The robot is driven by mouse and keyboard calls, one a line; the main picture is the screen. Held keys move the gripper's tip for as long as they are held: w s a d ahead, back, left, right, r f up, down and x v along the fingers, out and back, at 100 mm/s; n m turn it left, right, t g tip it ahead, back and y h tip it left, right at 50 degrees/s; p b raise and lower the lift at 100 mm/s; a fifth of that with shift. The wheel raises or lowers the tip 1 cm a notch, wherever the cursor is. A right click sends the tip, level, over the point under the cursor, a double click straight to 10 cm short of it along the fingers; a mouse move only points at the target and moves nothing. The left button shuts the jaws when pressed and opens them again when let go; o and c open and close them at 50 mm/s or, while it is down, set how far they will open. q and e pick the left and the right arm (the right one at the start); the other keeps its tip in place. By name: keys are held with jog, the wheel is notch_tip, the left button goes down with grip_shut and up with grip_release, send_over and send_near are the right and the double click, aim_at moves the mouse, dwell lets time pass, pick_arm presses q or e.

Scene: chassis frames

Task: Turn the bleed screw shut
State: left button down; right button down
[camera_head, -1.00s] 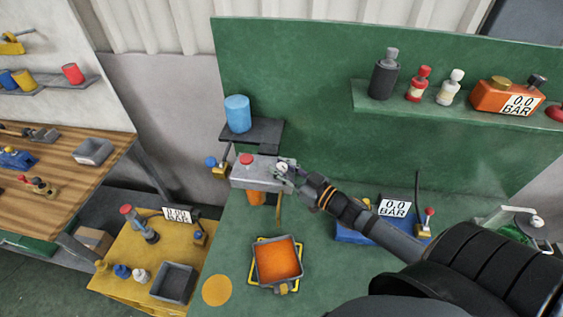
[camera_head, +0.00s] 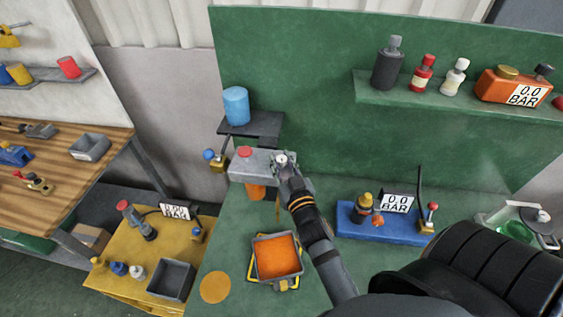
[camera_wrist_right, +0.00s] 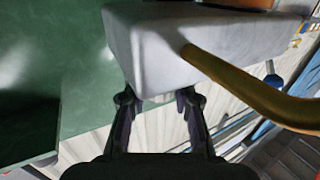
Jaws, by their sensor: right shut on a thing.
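A grey metal block (camera_head: 247,165) with a red cap (camera_head: 245,152) is mounted in front of the green panel. A small pale round-topped part, the bleed screw (camera_head: 281,158), shows at its right end. My right gripper (camera_head: 281,164) is at this end, shut on the screw. In the right wrist view the grey block (camera_wrist_right: 155,45) covers the tips of the gripper's two fingers (camera_wrist_right: 158,98), so the grip itself is hidden. A bent yellow pipe (camera_wrist_right: 245,88) leaves the block there. My left gripper is not in view.
An orange-filled tray (camera_head: 276,257) stands on the green bench below the block. A blue base (camera_head: 350,223) with a 0.0 BAR gauge (camera_head: 397,203) is right of my arm. A blue cylinder (camera_head: 236,105) stands on a dark shelf behind.

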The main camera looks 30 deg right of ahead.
jog(key=shift+f, duration=0.1)
jog(key=c, duration=1.1)
grip_release()
jog(key=shift+o, duration=0.2)
jog(key=shift+y, duration=0.3)
